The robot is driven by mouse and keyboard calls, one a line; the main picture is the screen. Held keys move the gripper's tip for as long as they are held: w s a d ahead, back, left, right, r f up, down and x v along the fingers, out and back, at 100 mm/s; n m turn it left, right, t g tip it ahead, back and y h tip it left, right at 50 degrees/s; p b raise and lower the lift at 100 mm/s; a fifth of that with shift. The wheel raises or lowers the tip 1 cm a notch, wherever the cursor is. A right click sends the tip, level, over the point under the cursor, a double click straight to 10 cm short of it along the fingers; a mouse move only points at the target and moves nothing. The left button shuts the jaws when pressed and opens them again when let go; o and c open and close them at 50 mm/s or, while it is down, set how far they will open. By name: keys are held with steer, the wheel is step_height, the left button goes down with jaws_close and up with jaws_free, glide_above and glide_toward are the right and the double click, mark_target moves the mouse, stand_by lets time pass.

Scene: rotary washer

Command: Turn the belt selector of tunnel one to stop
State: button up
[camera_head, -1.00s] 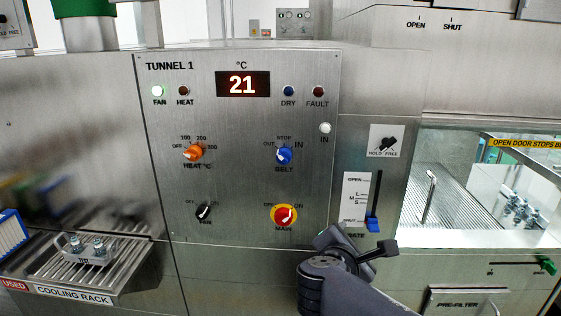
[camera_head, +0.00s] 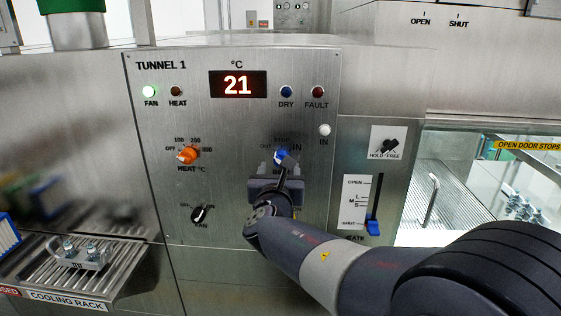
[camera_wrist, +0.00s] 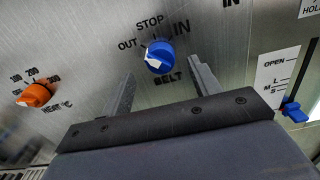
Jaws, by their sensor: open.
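The blue belt selector (camera_head: 281,157) is on the tunnel 1 panel, under the labels OUT, STOP and IN. It also shows in the wrist view (camera_wrist: 160,57), with its white mark on the left, on the OUT side. My gripper (camera_head: 279,170) is in front of the panel just below the selector, open and empty. In the wrist view its two fingers (camera_wrist: 161,72) stand apart to the lower left and lower right of the selector. I see no contact. The gripper hides part of the BELT label in the head view.
The orange heat knob (camera_head: 188,155) is to the left, with the black fan switch (camera_head: 200,215) below it. The gate slider (camera_head: 373,225) is to the right. My arm covers most of the main switch. The cooling rack (camera_head: 110,285) is at lower left.

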steer(key=shift+w, duration=1.75)
steer(key=shift+d, duration=0.1)
steer(key=shift+c, duration=0.3)
steer(key=c, duration=0.9)
